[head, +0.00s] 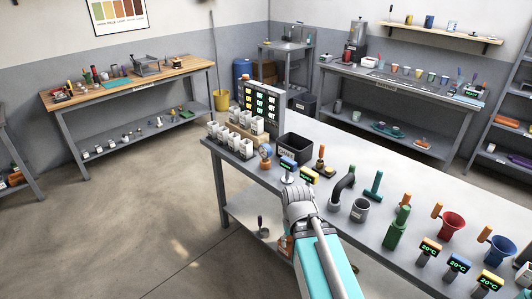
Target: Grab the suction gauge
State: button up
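A small round dial with a pale blue face and an orange-brown body (265,153) stands near the left end of the long grey table; it looks like the suction gauge, though its markings are too small to read. My arm reaches in from the bottom of the head view, and its grey wrist end (298,197) is over the table's near edge, to the right of and nearer than the dial, apart from it. The fingers are not clear from this angle, so I cannot tell whether my gripper is open or shut. I see nothing held.
A black bin (294,149) stands behind the dial, and a rack of white containers (240,121) is to its left. Cups, funnels and green tools crowd the table further right. The floor (140,220) at left is clear.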

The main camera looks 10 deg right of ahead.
aim_at(265, 151)
jog(key=z, duration=0.05)
jog(key=i, duration=0.9)
jog(key=u, duration=0.05)
